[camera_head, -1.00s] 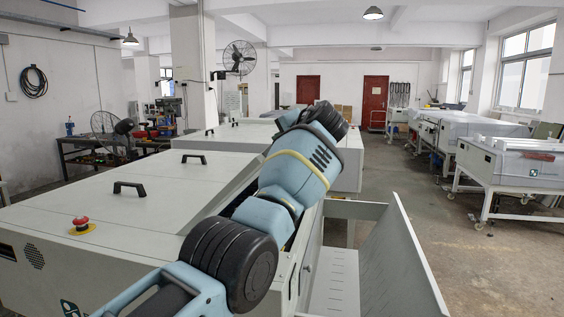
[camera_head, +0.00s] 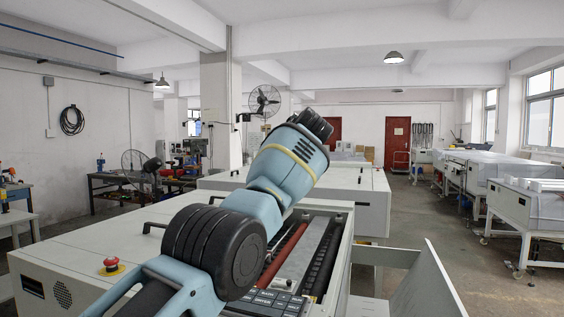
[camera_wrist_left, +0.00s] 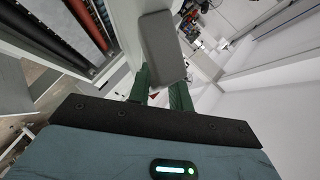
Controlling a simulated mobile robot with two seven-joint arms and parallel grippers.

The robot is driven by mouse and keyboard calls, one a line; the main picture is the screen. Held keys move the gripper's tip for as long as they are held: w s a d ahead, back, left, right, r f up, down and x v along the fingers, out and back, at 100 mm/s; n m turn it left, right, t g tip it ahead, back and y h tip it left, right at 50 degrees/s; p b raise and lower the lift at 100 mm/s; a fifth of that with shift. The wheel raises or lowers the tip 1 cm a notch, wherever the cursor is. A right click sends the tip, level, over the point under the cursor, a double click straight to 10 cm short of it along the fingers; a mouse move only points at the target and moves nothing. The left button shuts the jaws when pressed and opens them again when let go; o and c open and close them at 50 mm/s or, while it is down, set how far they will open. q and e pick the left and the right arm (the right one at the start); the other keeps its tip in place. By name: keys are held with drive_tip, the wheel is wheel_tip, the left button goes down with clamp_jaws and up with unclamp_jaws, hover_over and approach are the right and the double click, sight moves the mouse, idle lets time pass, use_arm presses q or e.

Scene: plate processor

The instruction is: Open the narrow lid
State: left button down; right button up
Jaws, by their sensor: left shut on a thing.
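The narrow lid's opening at the right end of the near plate processor (camera_head: 75,255) is uncovered, showing red and black rollers (camera_head: 288,252). The lid is not clearly visible in the head view, where my left arm covers much of that area. In the left wrist view, a pale panel (camera_wrist_left: 127,25), apparently the lid, stands beside the rollers. My left gripper (camera_wrist_left: 160,88) has green fingers shut on a grey handle (camera_wrist_left: 160,45) next to this panel. Its fingers are not visible in the head view. My right gripper is not in view.
The wide lid with black handles (camera_head: 154,227) lies flat, left of the opening. A red emergency stop button (camera_head: 111,263) is on the front left. A keypad (camera_head: 275,302) is by the opening. A sloped tray (camera_head: 432,285) stands at the right; the floor beyond is open.

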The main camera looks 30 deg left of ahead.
use_arm(q)
drive_tip(key=c, duration=1.3)
unclamp_jaws()
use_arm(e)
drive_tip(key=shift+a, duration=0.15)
use_arm(q)
drive_tip(key=shift+d, duration=0.1)
drive_tip(key=shift+s+d+r+p, duration=0.15)
drive_tip(key=shift+d+r+p, duration=0.15)
drive_tip(key=shift+p+v, duration=1.25)
drive_tip(key=shift+v, duration=2.2)
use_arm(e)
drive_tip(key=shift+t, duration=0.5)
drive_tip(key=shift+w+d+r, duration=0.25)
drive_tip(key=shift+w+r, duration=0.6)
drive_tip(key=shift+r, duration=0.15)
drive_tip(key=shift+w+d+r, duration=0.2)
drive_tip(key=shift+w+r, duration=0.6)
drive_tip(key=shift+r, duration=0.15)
use_arm(q)
drive_tip(key=shift+f, duration=0.1)
